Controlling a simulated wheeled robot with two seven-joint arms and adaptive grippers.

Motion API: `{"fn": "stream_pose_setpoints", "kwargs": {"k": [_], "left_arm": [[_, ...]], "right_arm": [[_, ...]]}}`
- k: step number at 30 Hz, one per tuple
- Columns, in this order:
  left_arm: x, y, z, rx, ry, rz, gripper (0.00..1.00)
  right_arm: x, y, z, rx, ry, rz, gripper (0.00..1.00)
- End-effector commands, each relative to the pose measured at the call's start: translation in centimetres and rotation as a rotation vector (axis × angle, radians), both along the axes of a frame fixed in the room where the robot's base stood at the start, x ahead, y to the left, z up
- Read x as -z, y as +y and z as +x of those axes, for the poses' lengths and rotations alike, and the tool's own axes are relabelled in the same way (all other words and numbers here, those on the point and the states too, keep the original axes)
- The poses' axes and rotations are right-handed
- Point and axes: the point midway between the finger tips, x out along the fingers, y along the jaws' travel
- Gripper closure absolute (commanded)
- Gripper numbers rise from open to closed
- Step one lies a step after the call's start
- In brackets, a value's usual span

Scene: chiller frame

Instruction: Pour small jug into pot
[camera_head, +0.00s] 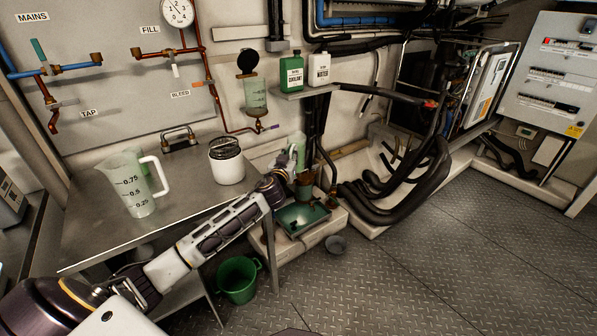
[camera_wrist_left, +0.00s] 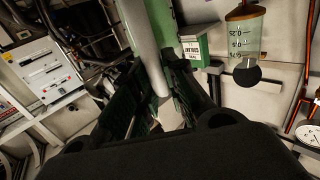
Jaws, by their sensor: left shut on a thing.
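My left gripper (camera_head: 290,162) is shut on the white handle of a small green-tinted jug (camera_head: 299,145), to the right of the bench. In the left wrist view the handle (camera_wrist_left: 150,60) runs between the fingers (camera_wrist_left: 152,105), with the green jug body (camera_wrist_left: 166,14) beside it. The jug looks roughly upright; its contents cannot be made out. A clear graduated pot (camera_head: 256,94) is fixed to the wall, above and left of the jug and apart from it. Its round black lid (camera_head: 247,61) is swung up. The pot also shows in the left wrist view (camera_wrist_left: 245,38). My right gripper is out of view.
A larger graduated jug (camera_head: 133,187) and a white tub with a black lid (camera_head: 227,165) stand on the metal bench (camera_head: 95,225). Green and white bottles (camera_head: 291,73) sit on a wall shelf. Black hoses (camera_head: 400,195) crowd the right. A green bucket (camera_head: 238,280) is below.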

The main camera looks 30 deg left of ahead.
Motion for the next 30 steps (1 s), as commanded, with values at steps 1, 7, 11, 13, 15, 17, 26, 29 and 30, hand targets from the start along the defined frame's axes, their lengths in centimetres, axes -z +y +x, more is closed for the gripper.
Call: {"fn": "stream_pose_setpoints", "kwargs": {"k": [1, 7, 11, 13, 15, 17, 26, 29, 30], "left_arm": [[-0.7, 1.0, 0.6, -0.013, -0.005, 0.002, 1.0], [-2.9, 4.3, 2.1, -0.058, -0.004, 0.003, 1.0], [-4.4, 6.5, 3.0, -0.087, -0.002, 0.004, 1.0], [-5.3, 7.7, 3.4, -0.104, -0.001, 0.004, 1.0], [-6.2, 8.9, 3.7, -0.12, -0.001, 0.004, 1.0], [-7.0, 9.9, 4.0, -0.134, -0.001, 0.004, 1.0], [-11.1, 15.2, 4.6, -0.201, 0.002, 0.005, 1.0], [-12.6, 16.9, 4.7, -0.223, 0.004, 0.005, 1.0], [-13.1, 17.6, 4.6, -0.231, 0.005, 0.005, 1.0]], "right_arm": [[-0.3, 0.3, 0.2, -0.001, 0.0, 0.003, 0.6], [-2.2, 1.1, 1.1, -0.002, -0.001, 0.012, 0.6], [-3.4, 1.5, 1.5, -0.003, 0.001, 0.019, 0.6], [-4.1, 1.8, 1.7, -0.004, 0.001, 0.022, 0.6], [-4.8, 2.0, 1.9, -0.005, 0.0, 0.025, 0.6], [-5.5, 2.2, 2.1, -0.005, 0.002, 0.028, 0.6], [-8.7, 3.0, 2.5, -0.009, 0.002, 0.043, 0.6], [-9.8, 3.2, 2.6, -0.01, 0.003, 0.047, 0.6], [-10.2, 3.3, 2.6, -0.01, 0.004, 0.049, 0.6]]}}
